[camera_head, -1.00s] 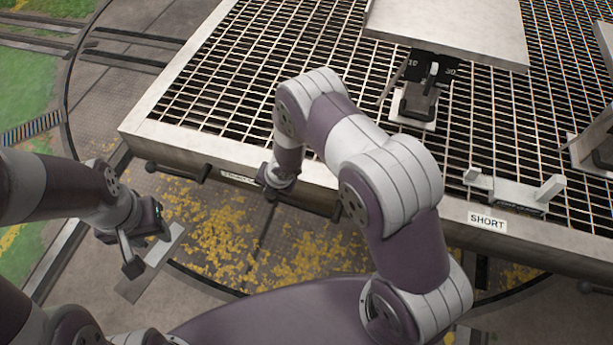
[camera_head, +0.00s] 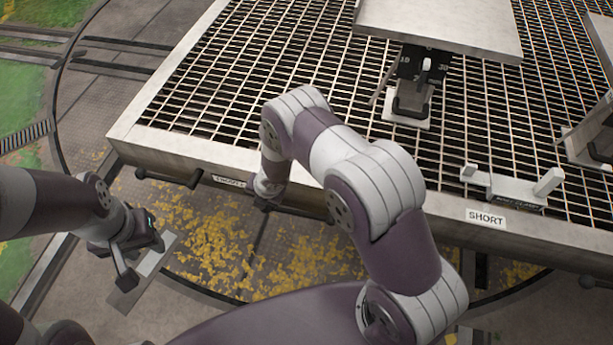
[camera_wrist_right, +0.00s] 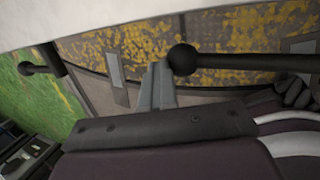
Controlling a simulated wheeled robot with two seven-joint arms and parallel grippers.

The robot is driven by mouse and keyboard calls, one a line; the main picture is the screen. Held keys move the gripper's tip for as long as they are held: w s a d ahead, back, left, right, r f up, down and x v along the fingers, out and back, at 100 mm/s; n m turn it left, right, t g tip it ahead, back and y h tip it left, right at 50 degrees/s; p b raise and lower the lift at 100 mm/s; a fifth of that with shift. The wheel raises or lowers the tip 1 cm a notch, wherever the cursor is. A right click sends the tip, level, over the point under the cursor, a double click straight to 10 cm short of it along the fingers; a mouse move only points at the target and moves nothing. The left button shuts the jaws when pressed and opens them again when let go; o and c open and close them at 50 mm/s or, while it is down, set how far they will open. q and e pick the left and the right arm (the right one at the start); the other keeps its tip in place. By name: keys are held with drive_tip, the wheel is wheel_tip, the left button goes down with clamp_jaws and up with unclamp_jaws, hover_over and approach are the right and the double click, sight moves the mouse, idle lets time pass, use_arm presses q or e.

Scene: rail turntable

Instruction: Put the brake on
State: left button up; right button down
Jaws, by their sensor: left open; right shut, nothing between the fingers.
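The left lever (camera_head: 168,179) sticks out left of a partly covered label (camera_head: 228,181). The second lever lies by my right gripper, where the arm partly covers it; its ball (camera_wrist_right: 183,59) shows in the right wrist view. I cannot tell which lever is the brake. My right gripper (camera_head: 267,204) is shut and empty, low at the deck edge. In the wrist view its fingers (camera_wrist_right: 157,87) are just left of the ball; contact is unclear. My left gripper (camera_head: 141,262) is open and empty, low at the left.
The grated deck (camera_head: 215,99) fills the upper right. On it stand a grey plate (camera_head: 440,22), a black numbered scale (camera_head: 424,68) and a small bracket (camera_head: 513,188). A label reading SHORT (camera_head: 486,218) is on its front edge. Floor with yellow patches (camera_head: 212,238) lies below.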

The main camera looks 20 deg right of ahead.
drive_tip(key=shift+s+d+f, duration=0.15)
drive_tip(key=shift+s+f, duration=0.25)
drive_tip(key=a+r+p, duration=0.3)
drive_tip(key=r+p, duration=0.6)
drive_tip(key=r, duration=0.5)
drive_tip(key=shift+w+r, duration=0.25)
drive_tip(key=shift+w, duration=0.15)
